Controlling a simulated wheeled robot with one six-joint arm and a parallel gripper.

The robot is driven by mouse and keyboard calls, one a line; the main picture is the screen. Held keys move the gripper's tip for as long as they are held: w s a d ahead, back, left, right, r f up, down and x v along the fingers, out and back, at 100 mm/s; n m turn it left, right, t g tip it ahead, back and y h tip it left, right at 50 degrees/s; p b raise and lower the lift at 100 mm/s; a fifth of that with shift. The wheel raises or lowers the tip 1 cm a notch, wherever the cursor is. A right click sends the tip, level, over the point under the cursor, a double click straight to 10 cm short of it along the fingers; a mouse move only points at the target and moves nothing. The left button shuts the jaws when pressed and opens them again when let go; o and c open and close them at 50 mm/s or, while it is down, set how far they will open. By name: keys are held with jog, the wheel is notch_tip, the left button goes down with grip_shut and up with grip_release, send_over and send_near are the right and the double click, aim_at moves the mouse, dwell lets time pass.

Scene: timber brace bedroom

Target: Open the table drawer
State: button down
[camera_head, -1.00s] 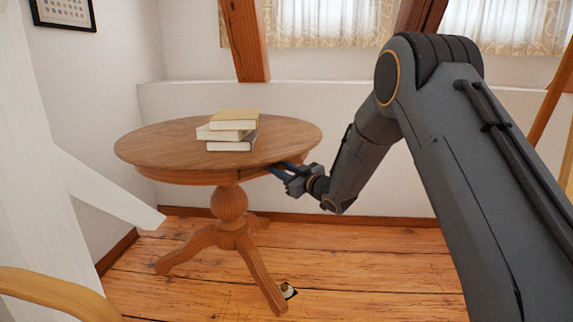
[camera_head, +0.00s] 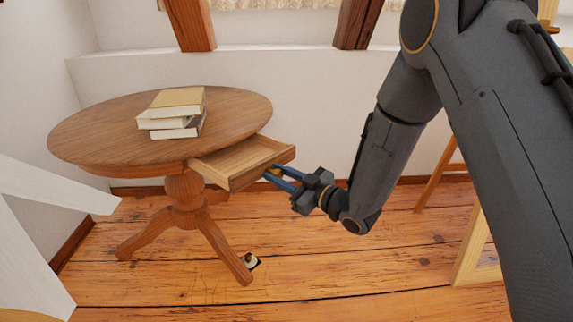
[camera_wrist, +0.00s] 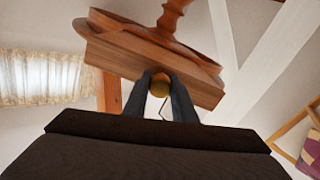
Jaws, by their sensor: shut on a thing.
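The round wooden table (camera_head: 90,128) stands on a turned pedestal against the wall. Its drawer (camera_head: 238,163) is pulled well out on the right side, and its inside looks empty. My gripper (camera_head: 276,177) is at the drawer front, shut on a small brass knob (camera_head: 273,172). In the wrist view the drawer front (camera_wrist: 120,60) spans the top middle, and the round knob (camera_wrist: 160,84) sits between the two fingertips of my gripper (camera_wrist: 161,82). The fingers partly hide the knob.
Several books (camera_head: 176,112) are stacked on the tabletop. A small object (camera_head: 250,262) lies on the floor by a table foot. A white slanted beam (camera_head: 55,185) is at left. A wooden frame (camera_head: 474,245) stands at right. Floor in front of the table is mostly clear.

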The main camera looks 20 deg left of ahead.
jog(key=shift+s+d, duration=0.15)
jog(key=shift+d, duration=0.15)
jog(key=c, duration=1.7)
grip_release()
jog(key=shift+c, duration=0.2)
jog(key=p+v, duration=0.1)
jog(key=v, duration=0.6)
jog(key=shift+s+d, duration=0.2)
jog(key=shift+d, duration=0.15)
